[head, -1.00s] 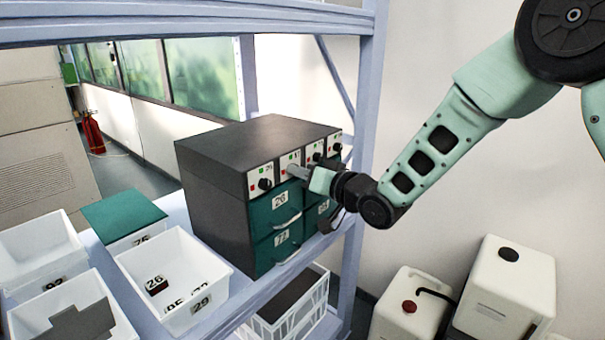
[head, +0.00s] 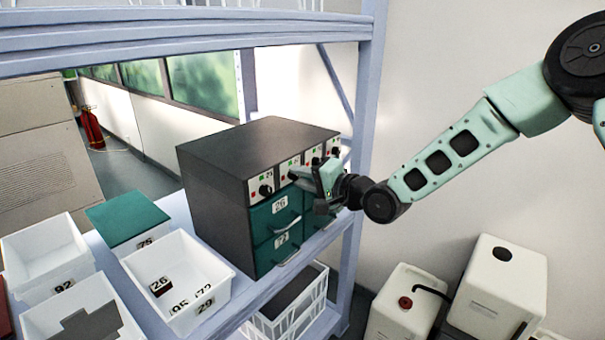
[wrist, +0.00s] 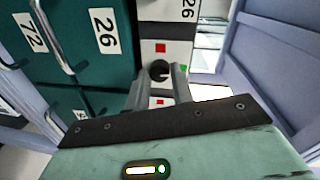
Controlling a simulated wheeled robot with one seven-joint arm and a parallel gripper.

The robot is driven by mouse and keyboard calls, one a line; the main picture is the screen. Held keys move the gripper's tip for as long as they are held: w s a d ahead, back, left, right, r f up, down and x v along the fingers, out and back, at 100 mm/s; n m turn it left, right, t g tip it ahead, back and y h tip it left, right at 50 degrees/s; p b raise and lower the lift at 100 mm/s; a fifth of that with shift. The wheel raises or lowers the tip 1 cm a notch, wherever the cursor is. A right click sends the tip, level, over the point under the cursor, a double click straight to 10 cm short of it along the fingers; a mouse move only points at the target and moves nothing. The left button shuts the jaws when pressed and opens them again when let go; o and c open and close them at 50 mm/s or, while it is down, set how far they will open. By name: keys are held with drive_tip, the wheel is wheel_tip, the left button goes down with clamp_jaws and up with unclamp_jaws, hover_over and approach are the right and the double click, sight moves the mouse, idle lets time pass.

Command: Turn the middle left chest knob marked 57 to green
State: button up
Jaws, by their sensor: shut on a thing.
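The dark grey chest (head: 255,140) with green drawers stands on the shelf, with a row of black knobs on white panels along its top front. My gripper (head: 300,176) is at the second knob from the left in the head view. In the wrist view its two fingers (wrist: 160,84) are shut on the sides of the black middle left knob (wrist: 160,71). A red mark (wrist: 160,48) is above the knob and a green mark (wrist: 183,68) is to its right. Its number is hidden, and its pointer direction is hard to tell.
The leftmost knob (head: 265,190) is beside my gripper. Drawer handles (head: 287,224) stick out below. White bins (head: 180,285) stand left of the chest, and a shelf post (head: 362,170) rises close to the right. White canisters (head: 500,290) stand on the floor at right.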

drive_tip(key=shift+m, duration=0.5)
drive_tip(key=o, duration=1)
drive_tip(key=shift+d, duration=0.15)
drive_tip(key=b+v, duration=0.1)
drive_tip(key=v, duration=1.6)
drive_tip(key=shift+s+b, duration=0.1)
drive_tip(key=shift+b, duration=0.25)
